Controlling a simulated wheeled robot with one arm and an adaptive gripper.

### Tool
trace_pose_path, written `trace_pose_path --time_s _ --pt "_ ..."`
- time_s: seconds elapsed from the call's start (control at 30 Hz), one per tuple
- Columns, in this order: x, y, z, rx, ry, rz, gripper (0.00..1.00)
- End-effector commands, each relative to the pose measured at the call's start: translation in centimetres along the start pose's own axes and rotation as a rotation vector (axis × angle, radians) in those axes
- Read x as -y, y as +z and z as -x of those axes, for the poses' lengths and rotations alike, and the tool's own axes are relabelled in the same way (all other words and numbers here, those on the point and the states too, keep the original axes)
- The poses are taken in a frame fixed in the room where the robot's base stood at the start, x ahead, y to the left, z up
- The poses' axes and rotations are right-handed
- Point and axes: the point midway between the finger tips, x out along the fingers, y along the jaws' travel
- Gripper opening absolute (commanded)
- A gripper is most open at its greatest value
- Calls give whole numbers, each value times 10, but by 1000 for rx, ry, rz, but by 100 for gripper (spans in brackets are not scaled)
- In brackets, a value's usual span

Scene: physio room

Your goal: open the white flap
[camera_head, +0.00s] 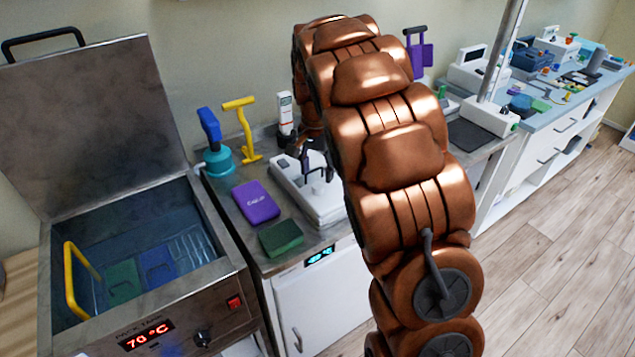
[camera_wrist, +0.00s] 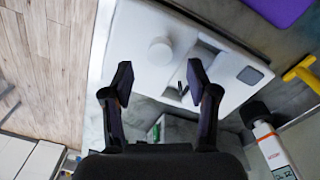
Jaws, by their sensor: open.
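A white device (camera_head: 293,183) sits on the grey counter beside the purple pack. It fills the middle of the wrist view (camera_wrist: 140,28), with a round white knob (camera_wrist: 160,50) on top and a recess (camera_wrist: 205,62) beside the knob. I cannot make out for certain which part is the white flap or where its edges run. My gripper (camera_head: 317,172) is over the device, partly hidden by my arm. In the wrist view my gripper (camera_wrist: 160,80) is open, fingers apart, with nothing between the tips; the knob appears just beyond them.
A purple pack (camera_head: 256,202) and a green pad (camera_head: 282,238) lie left of the device. A yellow tool (camera_head: 245,130), a blue-handled teal item (camera_head: 217,158) and a white handheld unit (camera_head: 285,115) stand behind. An open metal bath (camera_head: 215,285) is at left, showing 70 °C.

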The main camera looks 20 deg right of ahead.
Motion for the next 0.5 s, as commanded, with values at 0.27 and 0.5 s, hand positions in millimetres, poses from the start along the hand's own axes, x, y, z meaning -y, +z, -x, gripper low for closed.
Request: trace_pose_path --time_s 0.27,0.5 --pt "0 0 -34 0 0 0 59" --pt "0 0 -48 0 0 -1 59"
